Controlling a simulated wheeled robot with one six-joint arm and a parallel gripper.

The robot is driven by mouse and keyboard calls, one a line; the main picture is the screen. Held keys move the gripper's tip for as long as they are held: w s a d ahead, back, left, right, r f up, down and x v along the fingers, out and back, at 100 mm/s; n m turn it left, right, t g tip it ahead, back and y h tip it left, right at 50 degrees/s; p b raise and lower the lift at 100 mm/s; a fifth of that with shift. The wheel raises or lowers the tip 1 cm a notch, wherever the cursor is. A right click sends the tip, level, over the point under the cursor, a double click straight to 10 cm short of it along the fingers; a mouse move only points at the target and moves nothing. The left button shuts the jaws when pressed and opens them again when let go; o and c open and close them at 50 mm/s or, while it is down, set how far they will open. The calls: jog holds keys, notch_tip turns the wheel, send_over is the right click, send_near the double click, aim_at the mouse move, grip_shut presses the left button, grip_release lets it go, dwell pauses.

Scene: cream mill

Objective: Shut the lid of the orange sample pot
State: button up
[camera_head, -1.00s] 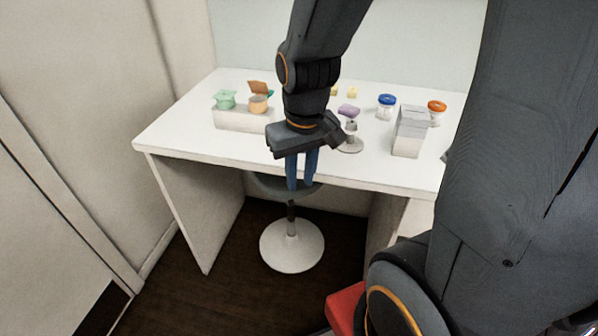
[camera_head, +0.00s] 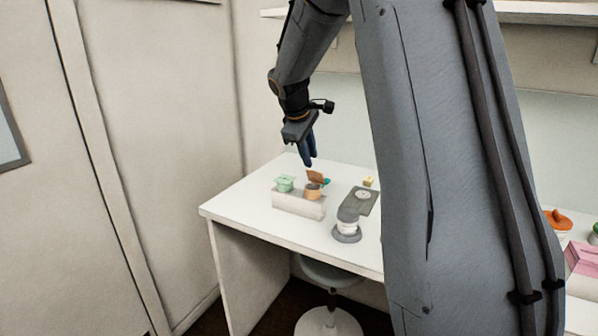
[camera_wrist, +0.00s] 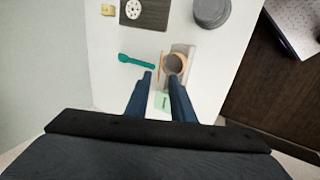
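The orange sample pot (camera_head: 312,193) stands upright in a pale block (camera_head: 297,208) at the left of the table. Its lid (camera_head: 316,177) stands open, raised at the back of the pot. In the wrist view the pot (camera_wrist: 176,62) shows its open mouth, with the lid (camera_wrist: 162,66) seen edge-on at its left. My gripper (camera_head: 308,163) is above and behind the pot in the head view, pointing down, apart from the lid. In the wrist view its two fingers (camera_wrist: 160,77) are parted with nothing held between them.
A teal spoon (camera_wrist: 137,61) lies behind the block. A dark flat device (camera_head: 361,200), a yellow block (camera_head: 368,181) and a grey-lidded jar (camera_head: 347,226) stand to the right.

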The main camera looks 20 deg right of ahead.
aim_at(313, 171)
jog(key=shift+p+x, duration=1.05)
jog(key=shift+x, duration=2.8)
grip_shut()
